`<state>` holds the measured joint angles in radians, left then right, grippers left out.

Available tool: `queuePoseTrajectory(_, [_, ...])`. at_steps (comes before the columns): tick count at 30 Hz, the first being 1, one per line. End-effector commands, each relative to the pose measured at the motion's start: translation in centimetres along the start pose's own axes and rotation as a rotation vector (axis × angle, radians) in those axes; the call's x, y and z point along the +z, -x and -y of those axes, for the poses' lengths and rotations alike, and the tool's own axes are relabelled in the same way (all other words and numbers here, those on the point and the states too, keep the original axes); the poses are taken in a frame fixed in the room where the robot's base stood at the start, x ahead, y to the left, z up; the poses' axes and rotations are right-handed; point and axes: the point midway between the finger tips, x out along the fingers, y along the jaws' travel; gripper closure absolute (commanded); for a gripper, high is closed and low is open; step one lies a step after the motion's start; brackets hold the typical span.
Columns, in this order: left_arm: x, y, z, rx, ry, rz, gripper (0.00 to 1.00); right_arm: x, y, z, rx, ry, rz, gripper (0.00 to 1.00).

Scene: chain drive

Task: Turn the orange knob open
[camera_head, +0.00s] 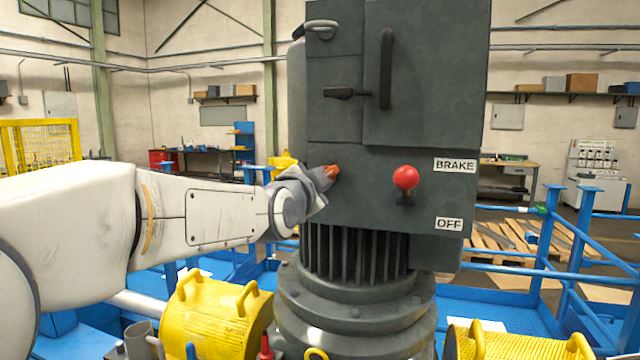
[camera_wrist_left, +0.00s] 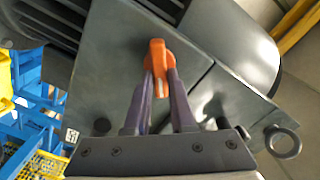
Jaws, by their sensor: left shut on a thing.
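The orange knob (camera_head: 332,172) sits on the front of the dark grey machine housing (camera_head: 400,100), left of the red ball lever. My left gripper (camera_head: 322,180) reaches it from the left. In the left wrist view the orange knob (camera_wrist_left: 157,70) stands between the two fingers of my left gripper (camera_wrist_left: 160,85), which is shut on it. The fingers hide part of the knob's sides. My right gripper is in neither view.
A red ball lever (camera_head: 405,177) sticks out beside the BRAKE label (camera_head: 455,165), with the OFF label (camera_head: 449,224) below. A black handle (camera_head: 346,93) is above the knob. Yellow drums (camera_head: 215,312) and blue railings (camera_head: 530,275) surround the machine.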

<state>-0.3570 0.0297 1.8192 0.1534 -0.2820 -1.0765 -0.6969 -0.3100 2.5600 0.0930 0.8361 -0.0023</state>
Motion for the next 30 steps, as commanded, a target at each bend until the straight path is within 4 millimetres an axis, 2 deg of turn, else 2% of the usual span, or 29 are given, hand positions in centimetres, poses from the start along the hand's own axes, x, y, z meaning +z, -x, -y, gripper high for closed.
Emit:
queuePoseTrajectory(15, [0.10,-0.01,-0.36,0.003,-0.451,0.001,1.00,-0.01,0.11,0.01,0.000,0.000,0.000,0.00])
queuePoseTrajectory(21, [0.16,-0.01,-0.45,0.003,-0.566,0.001,1.00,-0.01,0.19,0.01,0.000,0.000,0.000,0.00])
queuePoseTrajectory(30, [0.21,-0.01,-0.51,0.003,-0.647,0.001,1.00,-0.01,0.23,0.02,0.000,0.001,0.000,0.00])
